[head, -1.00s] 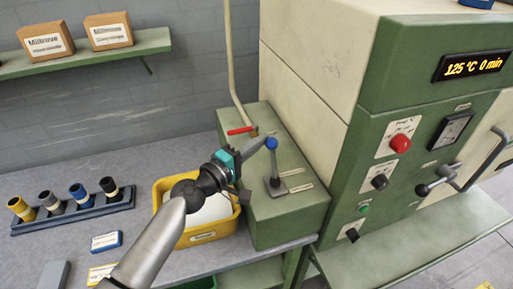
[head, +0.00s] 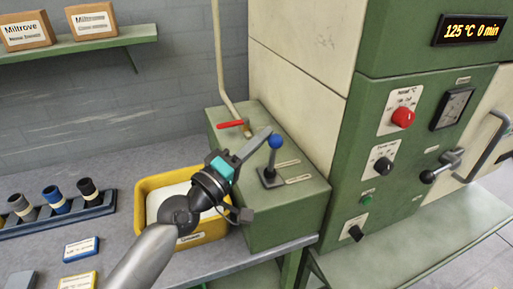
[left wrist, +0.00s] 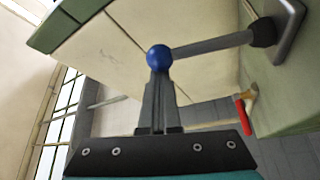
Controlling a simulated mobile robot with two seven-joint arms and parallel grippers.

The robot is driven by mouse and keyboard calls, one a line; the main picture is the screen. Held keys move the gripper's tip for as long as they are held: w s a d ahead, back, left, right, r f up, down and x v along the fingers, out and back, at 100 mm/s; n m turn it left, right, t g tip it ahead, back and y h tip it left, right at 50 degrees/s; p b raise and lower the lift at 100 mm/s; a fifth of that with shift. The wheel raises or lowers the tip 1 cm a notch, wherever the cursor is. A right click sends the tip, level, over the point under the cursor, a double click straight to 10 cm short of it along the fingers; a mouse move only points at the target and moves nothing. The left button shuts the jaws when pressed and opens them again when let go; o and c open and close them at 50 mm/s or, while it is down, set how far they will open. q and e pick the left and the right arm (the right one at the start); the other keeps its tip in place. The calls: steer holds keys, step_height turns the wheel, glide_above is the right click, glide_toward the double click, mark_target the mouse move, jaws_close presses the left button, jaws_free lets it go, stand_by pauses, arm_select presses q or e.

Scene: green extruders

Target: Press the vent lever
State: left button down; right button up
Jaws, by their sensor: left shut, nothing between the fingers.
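A lever with a blue ball knob (head: 275,141) stands upright on a slotted plate on top of the green box (head: 285,217). My left gripper (head: 266,133) is shut and empty, with its fingertips right beside the knob, on its upper left in the head view. In the left wrist view the blue knob (left wrist: 159,57) sits just past the tips of the closed fingers (left wrist: 158,78). I cannot tell whether they touch. The lever's rod runs right from the knob to its base plate in that view. My right gripper is not in view.
A red valve handle (head: 231,124) on a pipe stands behind the lever. A yellow bin (head: 152,187) with white contents is below my left arm. The large green and cream machine (head: 345,130) with knobs and a display stands to the right.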

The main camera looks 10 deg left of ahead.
mark_target(274, 142)
arm_select(q)
steer(key=shift+s+d+f+m+h+b, duration=0.2)
steer(key=shift+s+d+m+h+b, duration=0.4)
steer(key=shift+m+b, duration=0.45)
steer(key=shift+s+d+f+m+h+b, duration=0.15)
steer(key=shift+s+d+m+h+b, duration=0.2)
steer(key=shift+s+m+b, duration=0.65)
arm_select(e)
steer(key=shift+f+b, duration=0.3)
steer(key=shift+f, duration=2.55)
arm_select(q)
steer(key=shift+w+a+n, duration=0.1)
steer(key=shift+w+n, duration=0.15)
steer(key=shift+w, duration=0.1)
